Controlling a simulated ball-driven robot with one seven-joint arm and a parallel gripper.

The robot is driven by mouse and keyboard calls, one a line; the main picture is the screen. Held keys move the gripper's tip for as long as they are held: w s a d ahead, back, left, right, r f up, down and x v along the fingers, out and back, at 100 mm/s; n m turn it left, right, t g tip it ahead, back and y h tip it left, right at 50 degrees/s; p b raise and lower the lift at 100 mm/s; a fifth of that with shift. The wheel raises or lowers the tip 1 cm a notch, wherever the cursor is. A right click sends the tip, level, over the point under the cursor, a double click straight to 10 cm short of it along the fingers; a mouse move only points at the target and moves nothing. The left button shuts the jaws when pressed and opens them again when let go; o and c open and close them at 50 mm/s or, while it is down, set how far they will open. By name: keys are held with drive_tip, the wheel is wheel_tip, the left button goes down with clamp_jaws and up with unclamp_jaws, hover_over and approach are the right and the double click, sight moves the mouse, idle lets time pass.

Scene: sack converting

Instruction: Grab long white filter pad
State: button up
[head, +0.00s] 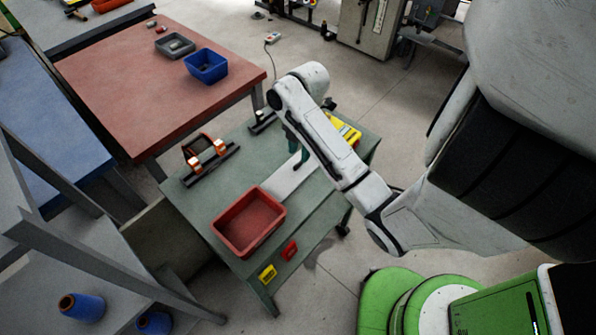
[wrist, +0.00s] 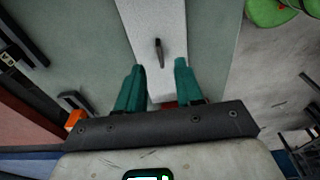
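The long white filter pad (head: 283,184) lies flat on the green table, partly hidden by my arm in the head view. In the wrist view the pad (wrist: 150,22) runs from the top edge down between my fingers. A small dark, slim piece (wrist: 159,50) shows on its middle. My gripper (wrist: 158,82) has two teal fingers spread apart, one toward each side of the pad, with nothing held between them. In the head view my gripper (head: 299,161) points down over the pad's far part; its height above the pad is hard to tell.
A red bin (head: 250,222) stands near the pad's near end. Yellow (head: 268,273) and red (head: 289,251) small items lie at the front edge. A black rack with orange parts (head: 208,161) is left, a yellow item (head: 345,130) behind my arm. A red-brown table (head: 130,85) adjoins.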

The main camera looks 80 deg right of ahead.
sight(298, 163)
drive_tip(key=shift+w+a+f+p, duration=0.15)
drive_tip(key=shift+f+p, duration=0.1)
drive_tip(key=shift+f, duration=0.85)
drive_tip(key=shift+a+f+p, duration=0.1)
drive_tip(key=shift+f+p, duration=0.1)
drive_tip(key=shift+f, duration=0.85)
clamp_jaws()
